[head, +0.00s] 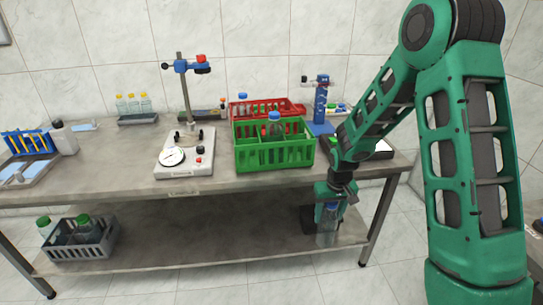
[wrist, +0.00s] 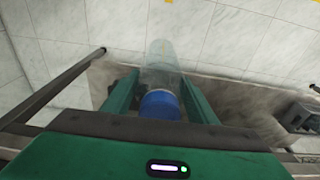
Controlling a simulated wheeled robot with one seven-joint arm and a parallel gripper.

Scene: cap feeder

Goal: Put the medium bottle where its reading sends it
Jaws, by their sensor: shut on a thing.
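My gripper (head: 328,200) is shut on a clear bottle with a blue cap (head: 327,232), near the right end of the bench and below the bench top. In the wrist view the blue cap (wrist: 160,104) sits between the two fingers, and the clear body extends away from me. I cannot tell from its look alone whether this is the medium bottle, or whether its base touches anything. A white instrument with a round dial (head: 172,157) stands on the bench. A green crate (head: 275,157) holds a blue-capped bottle, with a red crate (head: 295,107) behind it.
The lower shelf (head: 200,245) carries a grey crate (head: 85,252) with green-capped bottles at left; its middle is bare. A bench leg (head: 380,220) stands right of the held bottle. A blue stand (head: 320,100) is at the back right. Yellow-capped bottles (head: 133,104) stand at the back left.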

